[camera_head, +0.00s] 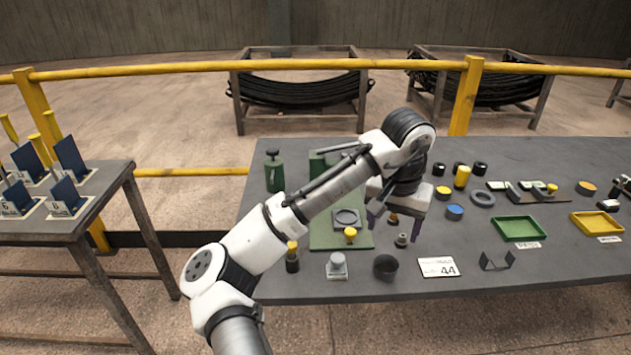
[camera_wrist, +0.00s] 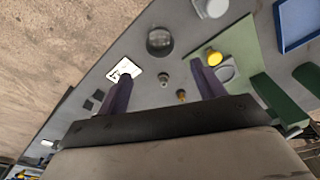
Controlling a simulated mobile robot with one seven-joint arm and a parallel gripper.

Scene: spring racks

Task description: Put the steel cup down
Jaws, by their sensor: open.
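A dark, round, open-topped cup (camera_head: 385,267), which looks like the steel cup, stands upright on the table near its front edge. It also shows in the wrist view (camera_wrist: 160,41), beyond my fingertips and apart from them. My gripper (camera_head: 394,230) is open above the table, pointing down, behind the cup in the head view. In the wrist view the space between the fingers (camera_wrist: 161,76) holds nothing gripped. A small metal fitting (camera_head: 402,240) and a yellow-topped piece (camera_wrist: 181,96) stand on the table below the fingers.
A grey knobbed piece (camera_head: 337,268) stands left of the cup, a white card marked 44 (camera_head: 438,267) right of it. A green board (camera_head: 325,238) with a yellow knob (camera_head: 351,235) lies behind. Green (camera_head: 519,229) and yellow trays (camera_head: 597,224) are at right. Bare table shows between the front items.

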